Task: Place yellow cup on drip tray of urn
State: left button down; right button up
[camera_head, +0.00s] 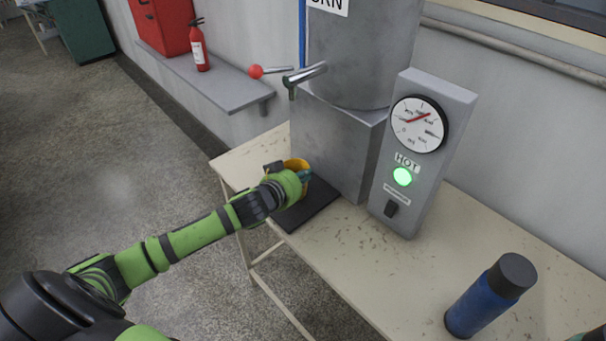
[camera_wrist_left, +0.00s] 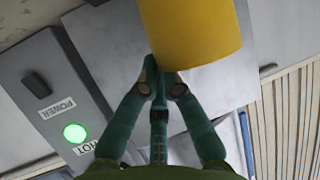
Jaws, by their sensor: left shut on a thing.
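The yellow cup (camera_head: 297,164) is mostly hidden behind my left gripper (camera_head: 302,177) in the head view. It fills the top of the left wrist view (camera_wrist_left: 192,30), where the left fingers (camera_wrist_left: 160,82) close together at its edge. The left gripper is shut on the cup. The dark flat drip tray (camera_head: 312,207) lies on the table in front of the grey urn (camera_head: 350,50). The cup appears at the tray's far left part, below the tap (camera_head: 305,75). I cannot tell whether it touches the tray.
A grey panel with a gauge (camera_head: 419,124) and a lit green lamp (camera_head: 402,176) stands right of the tray. A blue bottle (camera_head: 490,296) stands at the right of the table (camera_head: 350,265). A red-knobbed lever (camera_head: 256,71) juts left from the urn.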

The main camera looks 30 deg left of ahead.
jog(key=shift+d, duration=0.2)
pick_arm(q)
jog(key=shift+f, duration=0.2)
jog(key=c, duration=1.4)
grip_release()
jog(key=shift+r, duration=0.1)
pick_arm(e)
jog(key=shift+d, duration=0.1)
pick_arm(q)
jog(key=shift+r, duration=0.1)
jog(key=b+v, duration=0.2)
jog(key=v, duration=1)
pick_arm(e)
jog(key=shift+f, duration=1.05)
